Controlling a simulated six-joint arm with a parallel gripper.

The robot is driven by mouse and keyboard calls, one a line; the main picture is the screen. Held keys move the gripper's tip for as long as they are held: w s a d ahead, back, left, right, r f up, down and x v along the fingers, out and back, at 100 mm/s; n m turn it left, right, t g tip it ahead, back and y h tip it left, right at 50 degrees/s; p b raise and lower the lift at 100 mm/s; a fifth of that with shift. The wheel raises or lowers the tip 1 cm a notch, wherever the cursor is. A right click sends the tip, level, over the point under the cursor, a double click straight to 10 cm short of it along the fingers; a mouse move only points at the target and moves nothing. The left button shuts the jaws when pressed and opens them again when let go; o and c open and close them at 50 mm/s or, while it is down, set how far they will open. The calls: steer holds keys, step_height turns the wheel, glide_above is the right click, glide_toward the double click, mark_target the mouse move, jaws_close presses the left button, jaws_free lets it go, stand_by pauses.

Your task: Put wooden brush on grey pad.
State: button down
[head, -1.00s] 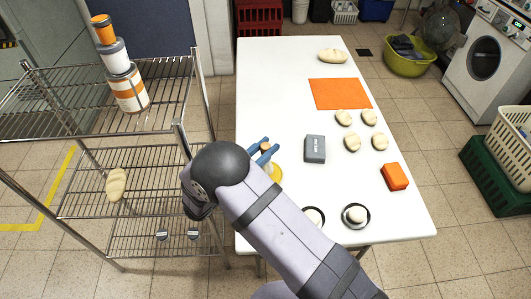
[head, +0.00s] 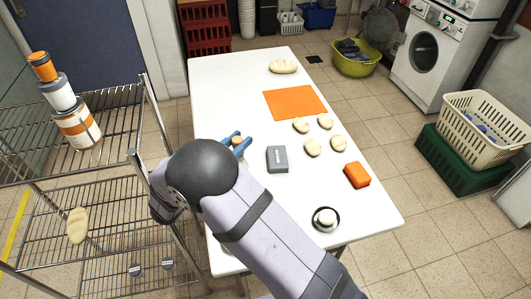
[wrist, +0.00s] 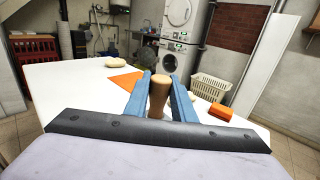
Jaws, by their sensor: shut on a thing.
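My gripper (head: 237,145) has blue fingers and is over the left part of the white table, left of a grey block. It is shut on a tan wooden piece, seen as an upright rounded handle between the fingers in the wrist view (wrist: 158,98). This appears to be the wooden brush (head: 237,139); its lower end is hidden. The grey block (head: 277,159) has a printed label and lies mid-table. No flat grey pad shows clearly; I cannot tell whether this block is the pad. My arm covers the table's near-left part.
On the white table (head: 235,85) are an orange mat (head: 294,102), several pale lumps (head: 312,147), an orange block (head: 357,174) and a dark-rimmed dish (head: 326,218). A wire rack (head: 110,195) with stacked jars (head: 75,124) stands close on the left. The table's back-left part is clear.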

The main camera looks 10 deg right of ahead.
steer(key=w+d+r+m+g+h+p, duration=0.1)
steer(key=d+r+m+g+p, duration=0.1)
steer(key=d, duration=0.7)
steer(key=w+d+r+m+g+h+p, duration=0.1)
steer(key=d+g+h, duration=0.1)
steer(key=d, duration=0.7)
steer(key=w+a+f+n+t+y, duration=0.1)
steer(key=w+a+n+t+y, duration=0.35)
steer(key=w, duration=0.25)
step_height(320, 180, down, 10)
steer(key=p, duration=0.2)
steer(key=shift+d+m+h, duration=0.35)
steer(key=shift+d, duration=0.1)
steer(key=shift+s+f+t, duration=0.1)
steer(key=shift+t, duration=0.15)
steer(key=shift+f, duration=0.15)
steer(key=c, duration=1.5)
jaws_free()
